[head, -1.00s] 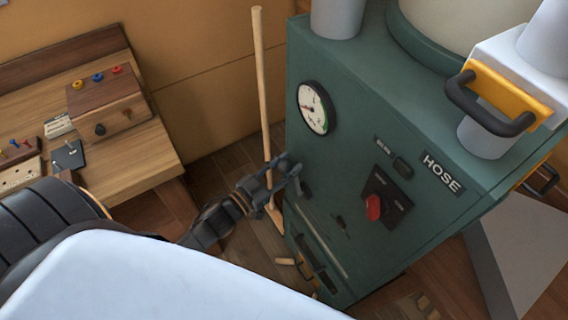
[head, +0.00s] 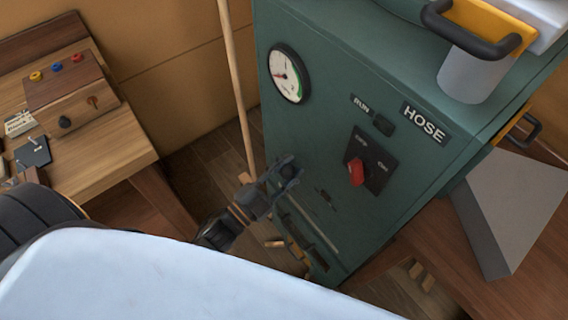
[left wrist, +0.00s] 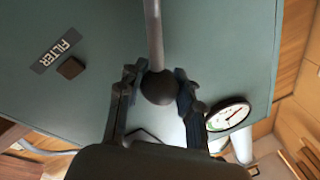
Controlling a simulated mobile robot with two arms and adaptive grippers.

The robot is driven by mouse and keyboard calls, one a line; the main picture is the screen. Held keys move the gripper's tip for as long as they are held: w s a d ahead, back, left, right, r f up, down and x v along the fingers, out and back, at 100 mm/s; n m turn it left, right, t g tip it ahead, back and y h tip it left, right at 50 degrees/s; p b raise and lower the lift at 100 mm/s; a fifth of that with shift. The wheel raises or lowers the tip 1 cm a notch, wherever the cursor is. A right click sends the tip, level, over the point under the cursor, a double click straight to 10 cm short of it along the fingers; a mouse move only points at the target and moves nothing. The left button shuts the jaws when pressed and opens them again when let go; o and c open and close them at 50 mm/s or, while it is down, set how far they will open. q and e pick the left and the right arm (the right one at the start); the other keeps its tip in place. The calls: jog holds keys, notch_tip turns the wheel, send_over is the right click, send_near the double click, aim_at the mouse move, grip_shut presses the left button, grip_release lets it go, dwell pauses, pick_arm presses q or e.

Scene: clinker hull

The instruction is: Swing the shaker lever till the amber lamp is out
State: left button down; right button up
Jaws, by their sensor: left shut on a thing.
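The shaker lever shows in the left wrist view as a grey rod (left wrist: 153,35) ending in a round black knob (left wrist: 160,87). My left gripper (left wrist: 159,80) is shut on this knob, one finger on each side. In the head view my left gripper (head: 284,172) is at the left side of the green cabinet (head: 330,90); the lever cannot be made out there. A small square lamp (left wrist: 70,68) beside the FILTER label (left wrist: 55,50) looks dark brown and unlit. My right gripper is not in view.
The cabinet front bears a round gauge (head: 289,73), a red rotary switch (head: 356,172), a dark RUN lamp (head: 383,125) and a HOSE label (head: 424,123). A wooden pole (head: 236,85) stands left of the cabinet. A wooden bench (head: 95,140) is at the left.

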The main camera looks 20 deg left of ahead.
pick_arm(q)
jog(key=shift+s+d+f, duration=0.15)
jog(key=shift+s+f, duration=0.05)
jog(key=shift+f, duration=0.1)
jog(key=c, duration=1.1)
grip_release()
jog(key=shift+o, duration=1.2)
jog(key=shift+s+r, duration=0.1)
jog(key=shift+r, duration=0.05)
jog(key=v, duration=1.2)
